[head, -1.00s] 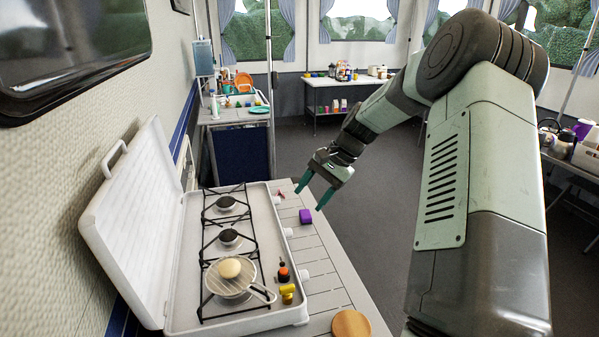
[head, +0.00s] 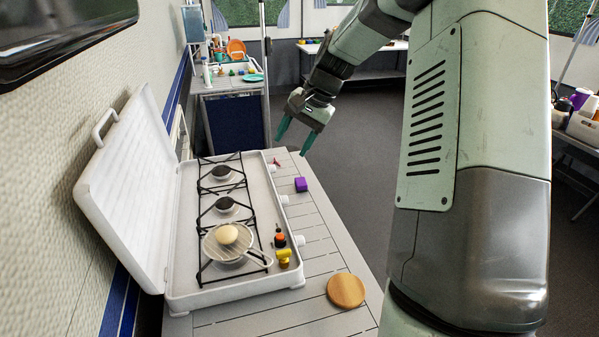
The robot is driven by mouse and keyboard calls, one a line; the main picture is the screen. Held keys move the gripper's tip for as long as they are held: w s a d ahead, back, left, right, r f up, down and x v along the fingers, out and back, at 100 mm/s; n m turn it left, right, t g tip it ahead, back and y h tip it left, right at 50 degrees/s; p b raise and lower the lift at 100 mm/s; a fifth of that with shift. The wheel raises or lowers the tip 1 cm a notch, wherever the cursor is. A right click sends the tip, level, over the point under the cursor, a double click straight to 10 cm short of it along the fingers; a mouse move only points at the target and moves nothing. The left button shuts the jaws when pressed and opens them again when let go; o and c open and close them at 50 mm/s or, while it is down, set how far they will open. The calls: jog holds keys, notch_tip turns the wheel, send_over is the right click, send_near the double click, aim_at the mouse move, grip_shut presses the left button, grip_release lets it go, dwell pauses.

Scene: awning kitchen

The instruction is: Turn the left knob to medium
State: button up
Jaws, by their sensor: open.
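The white camping stove (head: 190,290) stands open on the slatted table, its lid raised against the wall. White knobs stick out along its right side: a near knob (head: 299,240) and a middle knob (head: 284,199). A small red and white thing (head: 276,163) shows at the far end of that side; I cannot tell whether it is a knob. The knobs' settings are too small to read. My gripper (head: 292,147) is open and empty, its green fingers pointing down near the table's far end, apart from the knobs.
A purple block (head: 301,184) lies on the table beside the knobs, and a round wooden piece (head: 346,290) lies nearer. A strainer (head: 228,242) holding a pale round item sits on the near burner. Yellow (head: 284,257) and dark-orange (head: 280,240) items stand by the near knob.

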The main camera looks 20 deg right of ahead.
jog(key=s+d+f+m+y, duration=0.15)
jog(key=d+f+m, duration=0.3)
jog(key=f, duration=0.45)
jog(key=m+y, duration=0.3)
jog(key=m, duration=0.2)
send_near(299, 241)
jog(key=shift+g, duration=0.3)
jog(key=a+f, duration=0.1)
jog(key=f, duration=0.1)
jog(key=w+a+f, duration=0.1)
jog(key=a+f, duration=0.1)
jog(key=w+a+f, duration=0.1)
jog(key=f, duration=0.1)
jog(key=shift+w+a+f, duration=0.25)
jog(key=shift+a+f, duration=0.05)
jog(key=shift+f, duration=0.05)
jog(key=c, duration=1)
jog(key=shift+c, duration=0.2)
